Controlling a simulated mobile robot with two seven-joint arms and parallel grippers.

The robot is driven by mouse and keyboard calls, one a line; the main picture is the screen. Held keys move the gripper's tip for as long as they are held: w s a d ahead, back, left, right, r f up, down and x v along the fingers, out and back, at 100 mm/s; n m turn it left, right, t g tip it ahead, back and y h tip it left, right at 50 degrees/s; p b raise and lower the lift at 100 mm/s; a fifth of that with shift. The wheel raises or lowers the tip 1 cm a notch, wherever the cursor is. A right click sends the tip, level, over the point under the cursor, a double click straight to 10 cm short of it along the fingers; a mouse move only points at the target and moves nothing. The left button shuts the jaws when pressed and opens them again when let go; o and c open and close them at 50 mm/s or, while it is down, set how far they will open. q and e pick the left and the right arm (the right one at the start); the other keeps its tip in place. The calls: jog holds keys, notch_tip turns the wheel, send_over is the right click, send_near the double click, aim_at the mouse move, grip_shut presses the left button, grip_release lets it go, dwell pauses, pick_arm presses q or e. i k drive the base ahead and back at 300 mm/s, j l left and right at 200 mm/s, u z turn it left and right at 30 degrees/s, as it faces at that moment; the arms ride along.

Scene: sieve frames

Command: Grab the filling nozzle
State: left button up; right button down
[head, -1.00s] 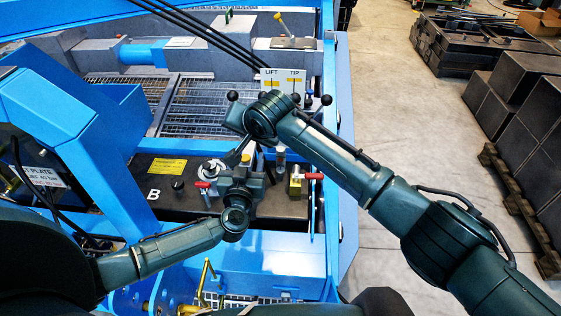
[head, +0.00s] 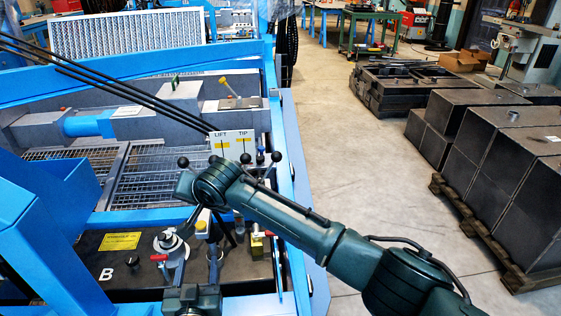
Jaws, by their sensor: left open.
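A pale metal fitting (head: 168,243) with a red lever stands on the black panel marked B. It looks like the filling nozzle, but I cannot tell for certain. My left gripper (head: 190,296) is at the bottom edge, below and slightly right of the fitting. It is open and apart from the fitting; part of it is cut off by the frame. My right arm crosses from the lower right, and its end (head: 205,186) is above and right of the fitting.
A sign reading LIFT and TIP (head: 233,145) stands behind several black-knobbed levers. A brass valve (head: 257,246) with a red handle is at the panel's right. Blue frame beams (head: 40,225) surround the panel. Dark crates (head: 515,150) stand at right; the floor between is clear.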

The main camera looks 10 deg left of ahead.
aim_at(210, 245)
jog(key=k+l, duration=0.2)
jog(key=k, duration=0.3)
jog(key=k+l, duration=0.15)
jog(key=k, duration=0.3)
